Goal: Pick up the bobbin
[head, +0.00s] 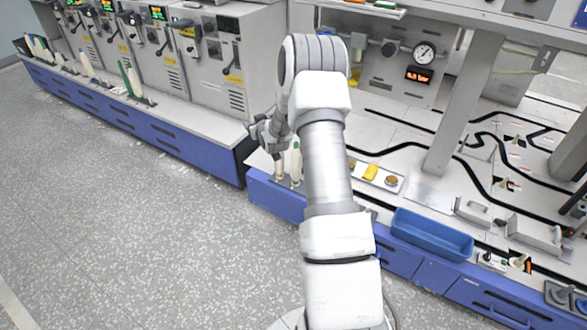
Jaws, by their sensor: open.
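A pale bobbin (296,163) with a greenish side stands upright on the front ledge of the bench, just left of my forearm. A second slim pale bobbin (279,168) stands close to its left, partly hidden. My gripper (268,143) is open at the end of the arm, above and slightly left of these two bobbins. It looks small and partly overlaps the machine behind it, so its exact gap to the bobbins cannot be told. A small tray (385,182) right of my arm holds a yellow piece (371,172) and a brown round piece (391,181).
More bobbins (133,80) stand along the left machine ledge. A blue bin (432,234) sits on the bench at right. A grey post (465,105) rises from the bench. The speckled floor (130,220) at left is clear.

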